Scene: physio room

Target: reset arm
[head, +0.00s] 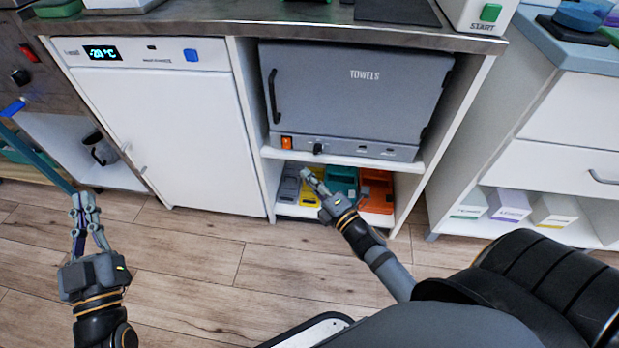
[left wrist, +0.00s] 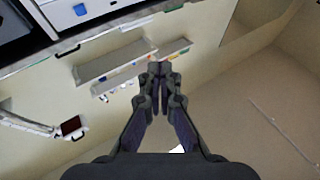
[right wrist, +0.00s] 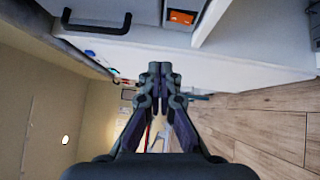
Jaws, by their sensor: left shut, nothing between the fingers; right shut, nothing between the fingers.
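My left gripper (head: 84,203) is at the left of the head view, above the wooden floor, with its fingers together and empty. In the left wrist view its fingertips (left wrist: 160,72) meet in front of a pale wall with shelves. My right gripper (head: 308,176) is in front of the lower shelf of the towel cabinet, with its fingers together and empty. In the right wrist view its fingertips (right wrist: 160,70) are closed near a white cabinet side. I cannot tell how far they are from the shelf.
The grey towel warmer (head: 350,95) stands on a shelf above coloured bins (head: 376,190). A white freezer (head: 165,130) stands left of it. A drawer unit (head: 570,130) is at the right. Open wooden floor (head: 200,270) lies in front.

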